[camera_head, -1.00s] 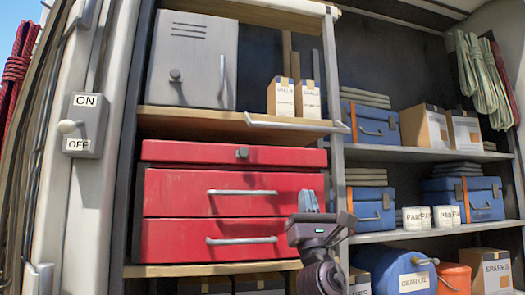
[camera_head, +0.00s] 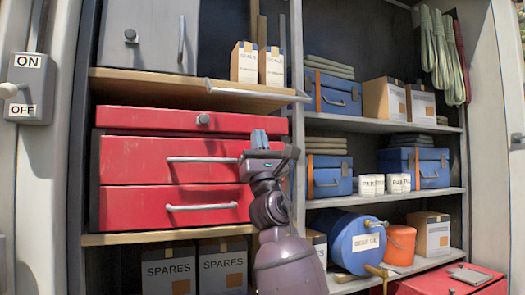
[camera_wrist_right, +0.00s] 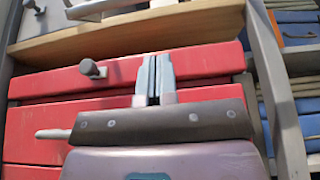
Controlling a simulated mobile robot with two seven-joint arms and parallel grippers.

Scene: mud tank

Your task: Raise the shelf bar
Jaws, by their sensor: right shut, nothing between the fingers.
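The shelf bar (camera_head: 255,93) is a pale metal bar along the front edge of the upper wooden shelf (camera_head: 150,90). It looks lowered, roughly level with the shelf edge. In the wrist view a pale bar (camera_wrist_right: 95,7) shows at the top, above the wooden edge. My right gripper (camera_head: 259,138) is below the bar, in front of the red drawers, apart from the bar. Its fingers point up and are together and empty, as the wrist view also shows (camera_wrist_right: 155,75). My left gripper is not in view.
Red drawers (camera_head: 135,160) with metal handles stand under the shelf. A grey cabinet (camera_head: 150,35) and two small spares boxes (camera_head: 258,62) stand on it. A grey upright post (camera_head: 297,120) is close right of my gripper. An ON/OFF switch (camera_head: 20,90) is at far left.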

